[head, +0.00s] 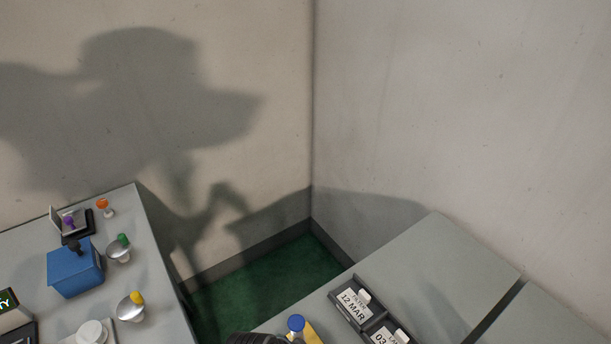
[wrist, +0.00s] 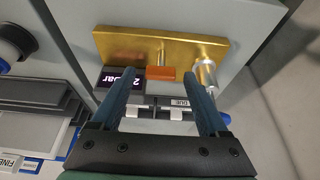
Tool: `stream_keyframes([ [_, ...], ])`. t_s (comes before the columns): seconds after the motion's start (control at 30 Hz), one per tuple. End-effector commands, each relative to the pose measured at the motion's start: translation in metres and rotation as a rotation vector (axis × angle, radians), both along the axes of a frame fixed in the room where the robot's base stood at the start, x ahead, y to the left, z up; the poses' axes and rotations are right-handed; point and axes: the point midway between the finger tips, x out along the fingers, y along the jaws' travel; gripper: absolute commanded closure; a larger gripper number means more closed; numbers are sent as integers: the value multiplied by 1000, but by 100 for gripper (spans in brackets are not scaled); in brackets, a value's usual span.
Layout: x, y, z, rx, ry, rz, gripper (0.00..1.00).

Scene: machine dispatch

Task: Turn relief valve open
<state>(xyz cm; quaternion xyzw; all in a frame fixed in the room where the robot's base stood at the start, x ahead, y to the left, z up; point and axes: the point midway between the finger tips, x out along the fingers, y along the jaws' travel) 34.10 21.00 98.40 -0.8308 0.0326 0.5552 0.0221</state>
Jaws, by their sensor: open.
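In the wrist view, an orange bar-shaped handle (wrist: 161,73) sits on a thin stem in front of a brass-coloured plate (wrist: 125,43); it looks like the relief valve's handle, but no label on it can be read. The bar lies crosswise in the picture. My gripper (wrist: 163,79) is open, with one blue finger to the left of the handle and one to the right. Gaps show on both sides. A dark display (wrist: 121,82) reading "2" and "bar" is partly hidden by the left finger. I cannot make out the valve in the head view.
A silver cylinder (wrist: 206,73) stands close to the right fingertip. In the head view, a left table (head: 155,260) holds a blue box (head: 76,270) and several coloured knobs. A right table (head: 420,250) carries a dark date tray (head: 362,312). Green floor (head: 255,285) shows between them.

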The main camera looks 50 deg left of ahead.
Motion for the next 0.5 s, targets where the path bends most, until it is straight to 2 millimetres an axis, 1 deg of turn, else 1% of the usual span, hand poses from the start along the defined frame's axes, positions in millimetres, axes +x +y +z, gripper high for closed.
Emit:
stream_keyframes([
  [0.03,0,0,0,0,0,0,26],
  [0.07,0,0,0,0,0,0,31],
  [0.1,0,0,0,0,0,0,39],
  [0.17,0,0,0,0,0,0,50],
  [0.2,0,0,0,0,0,0,57],
  [0.27,0,0,1,0,0,0,68],
  [0.3,0,0,1,0,0,0,75],
  [0.43,0,0,1,0,0,0,98],
  [0.5,0,0,1,0,-1,0,100],
])
